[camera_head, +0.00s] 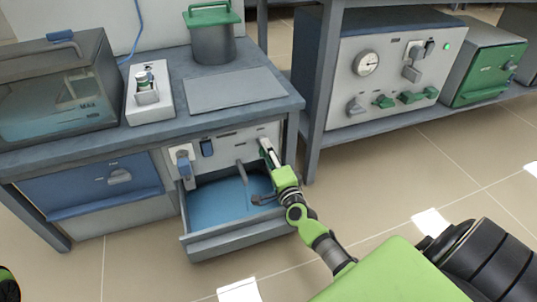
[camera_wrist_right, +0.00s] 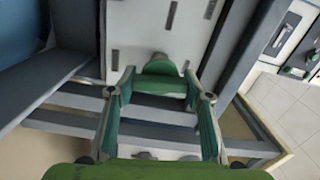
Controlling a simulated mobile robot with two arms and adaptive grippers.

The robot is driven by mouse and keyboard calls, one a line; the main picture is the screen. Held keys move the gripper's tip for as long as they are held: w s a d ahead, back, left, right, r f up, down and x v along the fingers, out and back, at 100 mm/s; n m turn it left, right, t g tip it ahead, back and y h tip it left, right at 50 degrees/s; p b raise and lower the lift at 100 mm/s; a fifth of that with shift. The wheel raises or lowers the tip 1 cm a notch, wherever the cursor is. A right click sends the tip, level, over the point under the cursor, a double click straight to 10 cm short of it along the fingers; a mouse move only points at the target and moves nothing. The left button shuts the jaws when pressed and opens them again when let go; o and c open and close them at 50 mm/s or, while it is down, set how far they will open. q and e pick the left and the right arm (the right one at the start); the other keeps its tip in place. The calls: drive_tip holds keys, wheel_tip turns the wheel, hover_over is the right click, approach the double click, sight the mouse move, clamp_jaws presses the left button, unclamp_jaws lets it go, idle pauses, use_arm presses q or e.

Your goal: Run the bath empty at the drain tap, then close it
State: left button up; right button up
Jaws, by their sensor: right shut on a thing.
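The bath looks to be the clear-fronted tank (camera_head: 60,88) marked MAX on the bench at left in the head view; bluish liquid seems to show low in it. Below the bench, a light panel (camera_head: 222,146) carries a grey spout (camera_head: 243,172) above an open drawer-like tray (camera_head: 240,236) with a blue, water-like surface inside. My right gripper (camera_head: 267,148) is at the panel's right end. In the right wrist view, its fingers (camera_wrist_right: 160,100) are closed around a green tap handle (camera_wrist_right: 160,67). The handle's exact turn is hard to tell.
A lidded grey pot (camera_head: 211,42), a flat grey plate (camera_head: 236,90) and a white block (camera_head: 148,98) stand on the bench. A blue drawer (camera_head: 90,186) is at lower left. A control unit (camera_head: 385,75) sits on the right shelf. The floor in front is clear.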

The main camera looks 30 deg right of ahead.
drive_tip(key=shift+m, duration=1)
drive_tip(key=o, duration=1.1)
drive_tip(key=shift+s, duration=0.1)
drive_tip(key=v, duration=1.2)
drive_tip(key=shift+f, duration=0.1)
